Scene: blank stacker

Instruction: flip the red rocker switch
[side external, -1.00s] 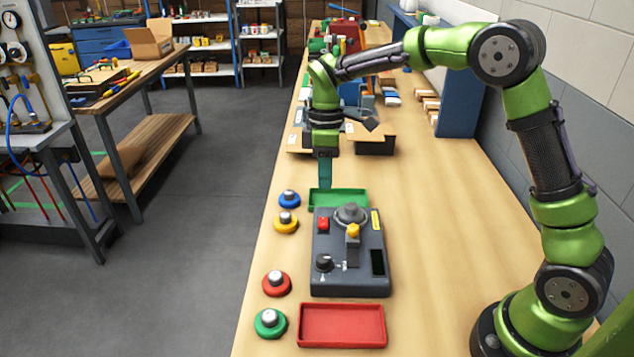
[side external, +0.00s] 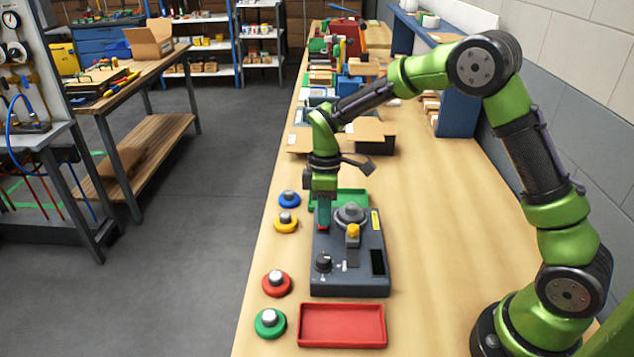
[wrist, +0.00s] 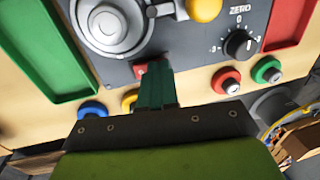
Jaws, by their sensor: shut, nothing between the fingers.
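The red rocker switch (side external: 323,227) sits at the far left corner of the grey control box (side external: 349,285), mostly hidden behind my fingers in the side view. In the wrist view a part of the red switch (wrist: 141,70) shows just beyond my fingertips. My gripper (side external: 323,222) is shut and empty, pointing down at the switch. Its teal fingers also show in the wrist view (wrist: 156,70). The fingertips are at or very near the switch; I cannot tell if they touch it. Which way the rocker is tilted is hidden.
On the box are a yellow-knobbed lever (side external: 353,231), a round grey dial (side external: 350,213) and a black knob (side external: 324,263). A green tray (side external: 352,196) lies behind, a red tray (side external: 342,325) in front. Several coloured buttons (side external: 285,222) line the left. The bench to the right is clear.

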